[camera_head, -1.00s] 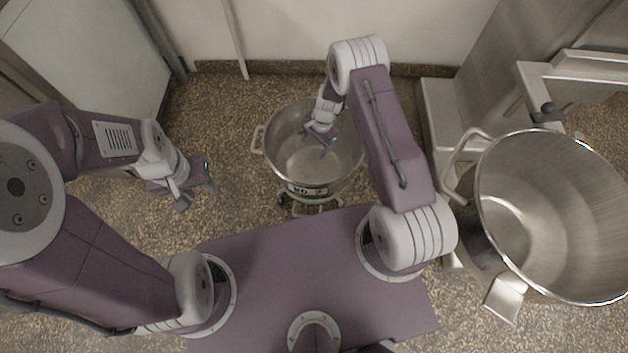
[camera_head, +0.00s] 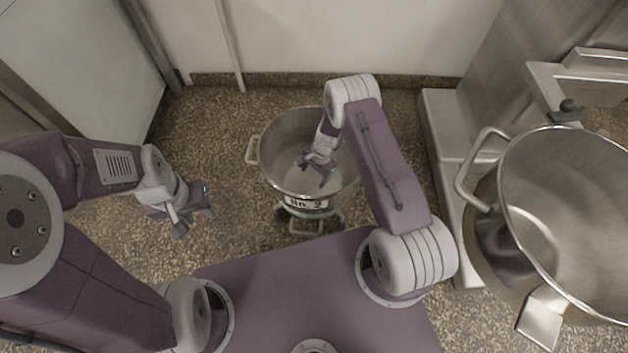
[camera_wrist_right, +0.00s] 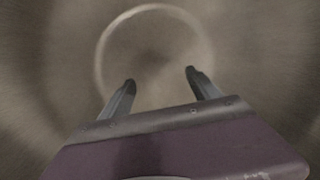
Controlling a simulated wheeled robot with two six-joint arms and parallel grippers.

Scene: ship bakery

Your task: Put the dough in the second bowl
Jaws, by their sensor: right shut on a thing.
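The second bowl (camera_head: 277,150) is a steel bowl labelled "No 2" on a low wheeled stand, on the floor ahead of my base. My right gripper (camera_head: 315,172) points down over the bowl's opening, inside its outline. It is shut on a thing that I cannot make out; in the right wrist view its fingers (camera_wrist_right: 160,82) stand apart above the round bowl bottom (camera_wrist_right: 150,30). I cannot pick out any dough in either view. My left gripper (camera_head: 195,222) is open and empty over the floor, left of the bowl.
A large steel bowl (camera_head: 570,190) with a side handle stands at the right by a pale machine frame (camera_head: 440,130); its visible inside looks empty. A wall (camera_head: 340,40) closes the back. Speckled floor is free left of the second bowl.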

